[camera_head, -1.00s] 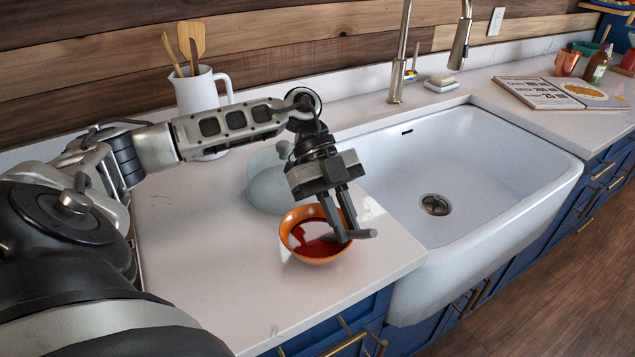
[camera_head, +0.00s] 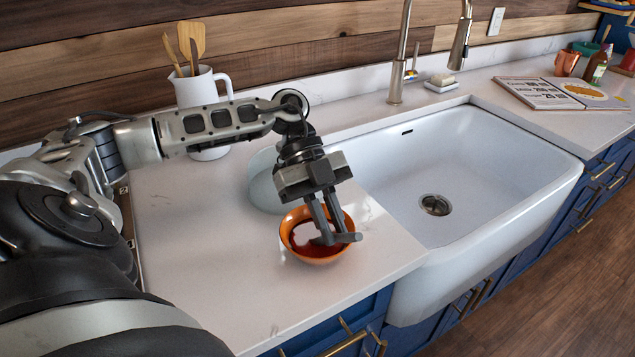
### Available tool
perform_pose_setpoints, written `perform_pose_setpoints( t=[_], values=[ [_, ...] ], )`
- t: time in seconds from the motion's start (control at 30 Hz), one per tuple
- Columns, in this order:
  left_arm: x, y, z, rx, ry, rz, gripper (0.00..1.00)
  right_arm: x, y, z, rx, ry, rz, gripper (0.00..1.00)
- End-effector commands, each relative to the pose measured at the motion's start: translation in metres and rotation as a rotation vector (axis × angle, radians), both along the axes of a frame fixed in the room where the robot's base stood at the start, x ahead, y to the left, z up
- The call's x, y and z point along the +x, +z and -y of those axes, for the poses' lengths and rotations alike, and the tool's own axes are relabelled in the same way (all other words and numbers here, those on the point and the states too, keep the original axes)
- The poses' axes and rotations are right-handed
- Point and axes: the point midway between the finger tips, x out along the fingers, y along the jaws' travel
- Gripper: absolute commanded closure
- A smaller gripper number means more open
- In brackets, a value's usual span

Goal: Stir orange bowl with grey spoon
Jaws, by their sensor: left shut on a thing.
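The orange bowl (camera_head: 318,261) stands upright on the white counter, left of the sink, with dark red contents. My left gripper (camera_head: 329,238) points down over the bowl, its fingertips at the bowl's opening. It is shut on a grey piece (camera_head: 348,238), which I take to be the grey spoon. One end of it sticks out past the bowl's right rim. The rest is hidden by the fingers, and I cannot tell how deep it sits in the contents. My right gripper is not in view.
A pale rounded dish (camera_head: 262,185) stands behind the bowl, partly hidden by my arm. A white pitcher (camera_head: 196,90) with wooden utensils stands at the back. The white sink (camera_head: 480,165) lies to the right, with an open book (camera_head: 560,93) beyond it. The counter left of the bowl is clear.

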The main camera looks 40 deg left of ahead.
Motion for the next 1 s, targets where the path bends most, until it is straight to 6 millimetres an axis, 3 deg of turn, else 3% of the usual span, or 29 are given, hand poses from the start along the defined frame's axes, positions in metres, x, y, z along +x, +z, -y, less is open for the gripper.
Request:
perform_pose_setpoints(
  t=[1.0],
  values=[
    [-0.013,0.052,0.046,-0.001,-0.001,0.003,1.0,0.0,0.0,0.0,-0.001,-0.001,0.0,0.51]
  ],
)
